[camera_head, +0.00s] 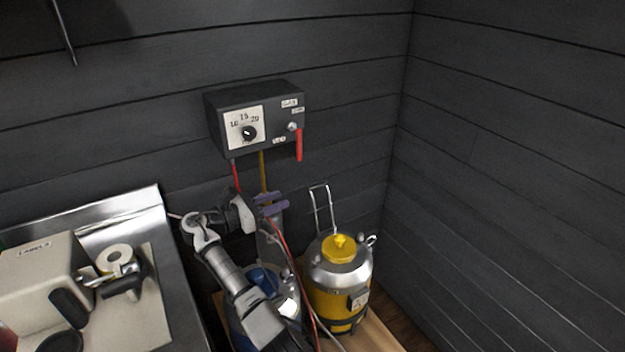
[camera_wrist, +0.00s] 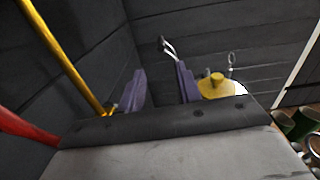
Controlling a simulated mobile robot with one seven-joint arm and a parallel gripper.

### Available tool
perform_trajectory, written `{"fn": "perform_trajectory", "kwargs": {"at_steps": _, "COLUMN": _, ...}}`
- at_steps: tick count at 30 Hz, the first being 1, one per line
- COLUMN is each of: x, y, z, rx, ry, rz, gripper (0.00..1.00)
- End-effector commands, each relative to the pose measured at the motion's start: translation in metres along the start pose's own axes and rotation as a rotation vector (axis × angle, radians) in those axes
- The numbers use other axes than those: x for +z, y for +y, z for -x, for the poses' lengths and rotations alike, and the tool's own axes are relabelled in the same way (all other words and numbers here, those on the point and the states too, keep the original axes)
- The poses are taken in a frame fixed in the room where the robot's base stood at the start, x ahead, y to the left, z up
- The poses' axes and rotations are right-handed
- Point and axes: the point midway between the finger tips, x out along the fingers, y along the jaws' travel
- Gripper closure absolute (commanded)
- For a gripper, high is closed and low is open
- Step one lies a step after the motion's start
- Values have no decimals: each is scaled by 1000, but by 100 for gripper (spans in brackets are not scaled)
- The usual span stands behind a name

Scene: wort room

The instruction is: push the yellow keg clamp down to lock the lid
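The yellow keg (camera_head: 322,296) stands at the lower centre right of the head view, with a silver shoulder and a yellow lid (camera_head: 343,250) with a knob. Its wire clamp (camera_head: 320,207) stands upright behind the lid, raised and clear of it. In the wrist view the clamp (camera_wrist: 168,46) rises beyond the lid (camera_wrist: 218,88). My gripper (camera_head: 271,203) has purple fingers and is left of the clamp, apart from it. In the wrist view my gripper (camera_wrist: 160,90) has its fingers spread, with nothing between them.
A grey control box (camera_head: 255,118) with a dial and red lever hangs on the wall, with red and yellow pipes below. A blue keg (camera_head: 288,298) is partly hidden behind my arm. A steel bench (camera_head: 182,290) with a label box (camera_head: 40,285) stands left.

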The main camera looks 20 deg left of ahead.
Motion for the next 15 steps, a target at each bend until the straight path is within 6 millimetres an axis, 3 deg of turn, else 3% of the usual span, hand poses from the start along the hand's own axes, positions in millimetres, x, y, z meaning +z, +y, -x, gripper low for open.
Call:
{"fn": "perform_trajectory", "kwargs": {"at_steps": 5, "x": 2, "y": -1, "z": -12, "rx": -15, "ry": -14, "rz": 26, "gripper": 66}}
{"fn": "perform_trajectory", "kwargs": {"at_steps": 15, "x": 4, "y": -2, "z": -82, "rx": -14, "ry": -11, "rz": 25, "gripper": 66}}
